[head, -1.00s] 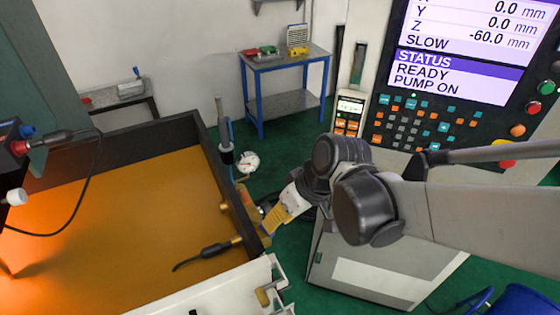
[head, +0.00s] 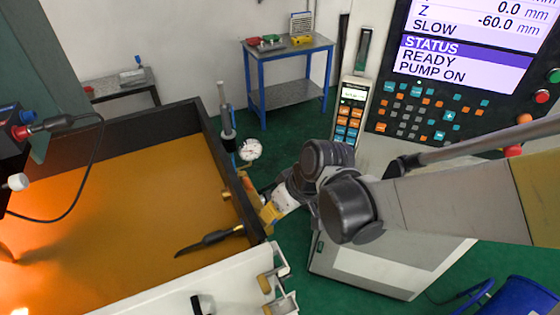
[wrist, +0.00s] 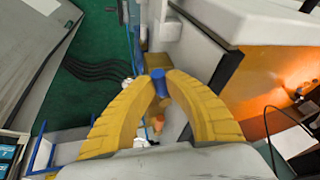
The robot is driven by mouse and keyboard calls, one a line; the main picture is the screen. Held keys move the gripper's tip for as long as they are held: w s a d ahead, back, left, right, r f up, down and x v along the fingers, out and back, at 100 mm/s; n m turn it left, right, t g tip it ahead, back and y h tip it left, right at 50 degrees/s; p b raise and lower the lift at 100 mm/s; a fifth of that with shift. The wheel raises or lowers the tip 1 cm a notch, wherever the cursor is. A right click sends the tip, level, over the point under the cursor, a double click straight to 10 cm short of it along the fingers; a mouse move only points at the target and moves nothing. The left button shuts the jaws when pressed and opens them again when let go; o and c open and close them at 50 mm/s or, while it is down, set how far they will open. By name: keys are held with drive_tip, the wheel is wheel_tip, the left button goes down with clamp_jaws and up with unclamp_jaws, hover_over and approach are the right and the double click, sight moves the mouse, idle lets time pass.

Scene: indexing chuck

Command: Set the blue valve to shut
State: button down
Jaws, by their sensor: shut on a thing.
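In the wrist view my gripper (wrist: 160,82) has its two yellow fingers closed around the blue valve (wrist: 158,77). The valve's blue handle shows between the fingertips, and part of it is hidden by them. Below it, between the fingers, a small orange and brass-coloured piece shows. In the head view my gripper (head: 269,213) is at the right outer wall of the orange-floored tank, and the blue valve is hidden there behind the fingers and wall. I cannot tell the handle's exact setting.
The tank's dark rim (head: 221,150) stands beside my gripper. A round white gauge (head: 250,149) and an upright rod stand just behind. A control cabinet with a keypad (head: 420,115) is at right. A blue-legged table (head: 288,48) stands at the back. Green floor lies between.

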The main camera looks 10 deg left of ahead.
drive_tip(key=shift+s+a+m, duration=0.15)
drive_tip(key=shift+s+m, duration=0.05)
drive_tip(key=shift+m, duration=0.4)
drive_tip(key=c, duration=1.6)
unclamp_jaws()
drive_tip(key=shift+c, duration=0.2)
drive_tip(key=shift+w, duration=0.1)
